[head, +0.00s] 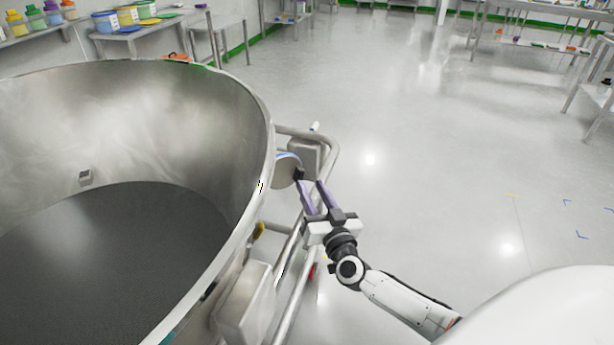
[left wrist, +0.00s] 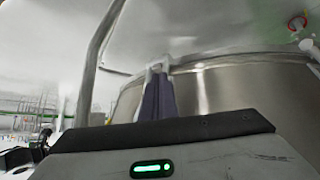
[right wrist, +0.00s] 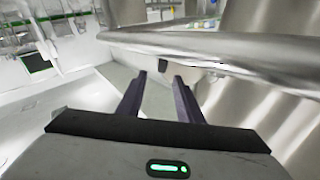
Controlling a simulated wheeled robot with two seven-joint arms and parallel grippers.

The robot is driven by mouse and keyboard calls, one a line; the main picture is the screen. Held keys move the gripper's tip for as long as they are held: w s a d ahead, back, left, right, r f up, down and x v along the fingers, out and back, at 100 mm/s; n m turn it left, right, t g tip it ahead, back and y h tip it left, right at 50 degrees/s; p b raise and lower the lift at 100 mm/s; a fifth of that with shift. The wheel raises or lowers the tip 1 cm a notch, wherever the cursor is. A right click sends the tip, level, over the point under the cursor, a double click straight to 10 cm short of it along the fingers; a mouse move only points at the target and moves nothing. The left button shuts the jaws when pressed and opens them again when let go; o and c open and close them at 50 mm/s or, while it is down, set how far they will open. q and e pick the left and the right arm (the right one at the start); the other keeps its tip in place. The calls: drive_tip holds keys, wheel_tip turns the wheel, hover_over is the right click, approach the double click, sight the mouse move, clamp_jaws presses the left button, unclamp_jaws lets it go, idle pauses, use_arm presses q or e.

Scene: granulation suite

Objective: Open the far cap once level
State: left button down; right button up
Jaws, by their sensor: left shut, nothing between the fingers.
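The far cap (head: 287,172) shows in the head view as a round disc with a blue rim, on the outer right side of the large steel vessel (head: 268,130). A small dark part sits at its right edge. My right gripper (head: 311,183) is just right of the cap, its two purple fingers apart. The right wrist view shows the fingers (right wrist: 160,76) apart with no object clearly between them. I cannot tell whether a finger touches the dark part. My left gripper (left wrist: 157,75) shows only in the left wrist view, fingers together and empty, near a steel vessel wall.
Steel tube rails (head: 332,155) run along the vessel's right side, close to my right gripper. A grey box (head: 243,300) hangs nearer on that side. Dark grey material (head: 110,260) fills the vessel's bottom. The floor (head: 430,150) to the right is clear.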

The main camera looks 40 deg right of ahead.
drive_tip(key=shift+v, duration=2.3)
